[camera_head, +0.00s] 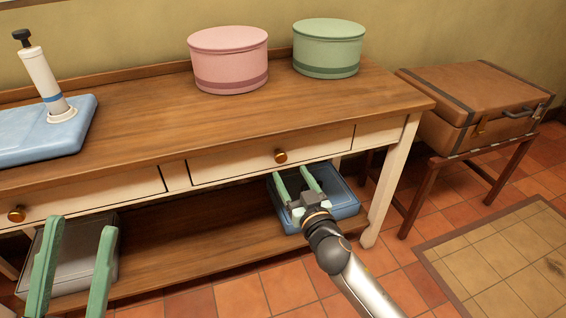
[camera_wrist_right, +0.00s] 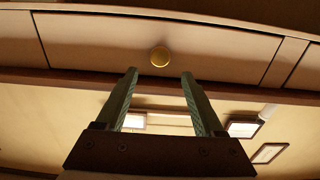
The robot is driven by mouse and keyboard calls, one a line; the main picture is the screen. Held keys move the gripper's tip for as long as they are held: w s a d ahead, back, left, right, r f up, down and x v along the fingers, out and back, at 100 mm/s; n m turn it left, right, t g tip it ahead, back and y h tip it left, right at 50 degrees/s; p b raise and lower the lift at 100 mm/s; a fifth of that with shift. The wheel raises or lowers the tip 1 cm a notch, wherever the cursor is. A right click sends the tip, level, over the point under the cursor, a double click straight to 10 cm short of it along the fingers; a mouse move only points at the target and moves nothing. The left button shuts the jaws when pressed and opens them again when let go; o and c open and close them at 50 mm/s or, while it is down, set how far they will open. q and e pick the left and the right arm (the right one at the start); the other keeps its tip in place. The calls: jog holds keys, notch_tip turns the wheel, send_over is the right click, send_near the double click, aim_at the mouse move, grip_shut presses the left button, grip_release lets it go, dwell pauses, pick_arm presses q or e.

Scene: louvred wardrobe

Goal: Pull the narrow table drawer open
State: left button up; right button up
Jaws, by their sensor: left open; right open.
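The narrow wooden table has cream drawer fronts. The right-hand drawer (camera_head: 235,164) looks closed, flush with the frame, with a round brass knob (camera_head: 280,156). In the right wrist view this drawer front (camera_wrist_right: 100,45) spans the upper part, its knob (camera_wrist_right: 160,57) centred just beyond the fingertips. My right gripper (camera_head: 291,171) is open and empty, just below and in front of the knob; the wrist view shows its two green fingers (camera_wrist_right: 160,73) apart, with the knob lined up with the gap. My left gripper (camera_head: 81,226) is open and empty near the left-hand drawer (camera_head: 90,194), which also looks closed.
A pink round box (camera_head: 229,60), a green round box (camera_head: 328,48) and a blue vacuum bag with a pump (camera_head: 40,130) are on the tabletop. A blue case (camera_head: 345,200) and a grey one lie on the lower shelf. A brown suitcase (camera_head: 465,95) rests on a stand at right.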

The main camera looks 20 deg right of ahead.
aim_at(282, 159)
jog(key=w+b, duration=0.1)
jog(key=w, duration=0.5)
jog(key=shift+w+a, duration=0.15)
jog(key=shift+w, duration=0.25)
grip_shut()
dwell(1.1)
